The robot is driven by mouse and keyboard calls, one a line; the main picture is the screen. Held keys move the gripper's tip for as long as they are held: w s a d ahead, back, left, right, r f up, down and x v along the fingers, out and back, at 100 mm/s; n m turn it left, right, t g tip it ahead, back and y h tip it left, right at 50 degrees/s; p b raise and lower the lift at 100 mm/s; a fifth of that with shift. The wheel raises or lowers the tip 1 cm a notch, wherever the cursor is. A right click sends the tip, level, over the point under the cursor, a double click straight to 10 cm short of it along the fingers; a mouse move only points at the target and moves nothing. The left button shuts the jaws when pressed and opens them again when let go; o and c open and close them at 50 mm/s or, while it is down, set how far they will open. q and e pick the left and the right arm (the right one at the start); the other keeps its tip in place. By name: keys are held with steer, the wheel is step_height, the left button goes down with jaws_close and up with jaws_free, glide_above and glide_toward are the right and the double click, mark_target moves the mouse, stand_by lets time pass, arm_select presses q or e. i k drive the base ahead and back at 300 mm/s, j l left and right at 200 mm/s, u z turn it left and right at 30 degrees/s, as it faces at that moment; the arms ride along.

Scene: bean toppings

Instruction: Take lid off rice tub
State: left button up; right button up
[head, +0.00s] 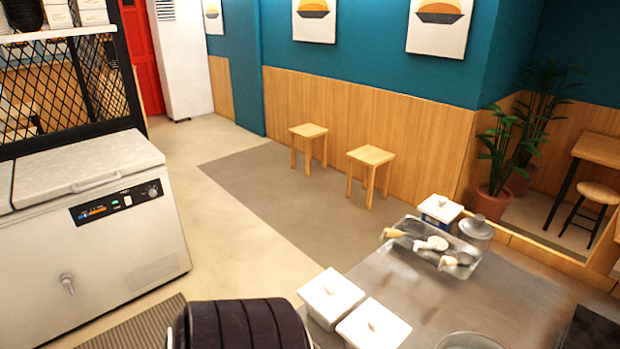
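No container in view is marked clearly as the rice tub. Two white square tubs with knobbed white lids stand at the near left corner of the metal counter (378,277): one tub (331,295) and, to its right and nearer, another (373,326). Both lids are on. A third white lidded tub (440,210), with blue on its side, stands at the counter's back. A grey lidded pot (476,230) is to its right, its lid on. Neither gripper is in view.
A clear tray (433,246) with utensils lies on the counter's far part. A round metal rim (468,341) shows at the bottom edge. A dark ribbed shape (245,326), unidentified, stands left of the counter. A white chest (95,220) is at left; open floor lies between.

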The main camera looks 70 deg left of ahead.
mark_target(331, 294)
steer(key=u, duration=2.05)
